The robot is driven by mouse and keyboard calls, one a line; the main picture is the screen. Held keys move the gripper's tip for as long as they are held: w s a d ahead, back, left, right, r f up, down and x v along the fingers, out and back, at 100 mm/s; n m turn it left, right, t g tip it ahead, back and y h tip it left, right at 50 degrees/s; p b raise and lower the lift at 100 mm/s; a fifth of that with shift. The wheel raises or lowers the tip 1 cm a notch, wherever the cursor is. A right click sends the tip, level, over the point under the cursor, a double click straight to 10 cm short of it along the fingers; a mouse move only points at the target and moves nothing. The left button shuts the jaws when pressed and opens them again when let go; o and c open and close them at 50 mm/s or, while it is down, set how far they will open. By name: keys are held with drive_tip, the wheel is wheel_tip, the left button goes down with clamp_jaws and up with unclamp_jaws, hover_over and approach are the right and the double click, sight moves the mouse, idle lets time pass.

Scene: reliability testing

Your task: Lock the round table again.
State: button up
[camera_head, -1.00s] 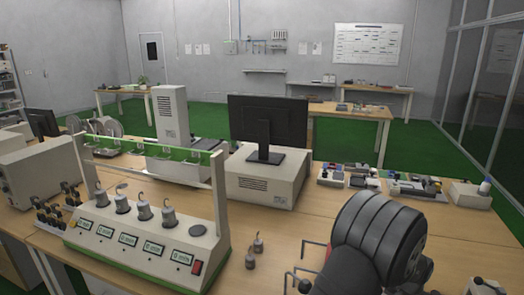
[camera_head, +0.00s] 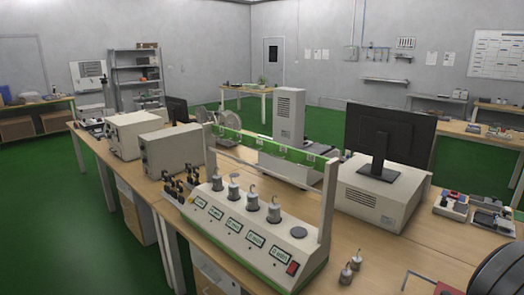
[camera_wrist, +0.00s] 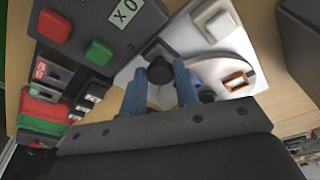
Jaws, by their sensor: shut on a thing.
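In the wrist view, a pale round disc (camera_wrist: 207,70), which looks like the round table, lies on a white-grey device (camera_wrist: 185,38). A small square part with an orange edge (camera_wrist: 238,81) sits on the disc. My gripper (camera_wrist: 160,82) has two blue fingers beside a black round knob (camera_wrist: 160,69) at the device's near left side. The fingers are shut on this knob. Its lower part and the near side of the disc are hidden by the fingers and the gripper body. The head view does not show my gripper.
In the wrist view, a dark grey box with green and red buttons (camera_wrist: 98,51) stands close on the left. In the head view, a timer unit with hooked weights (camera_head: 250,235) and a monitor (camera_head: 388,140) fill the bench.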

drive_tip(key=shift+w+d, duration=0.55)
drive_tip(key=shift+w, duration=0.05)
drive_tip(key=o, duration=0.5)
drive_tip(key=shift+o, duration=0.2)
drive_tip(key=shift+r, duration=0.1)
drive_tip(key=shift+r, duration=2.45)
drive_tip(key=shift+f, duration=0.1)
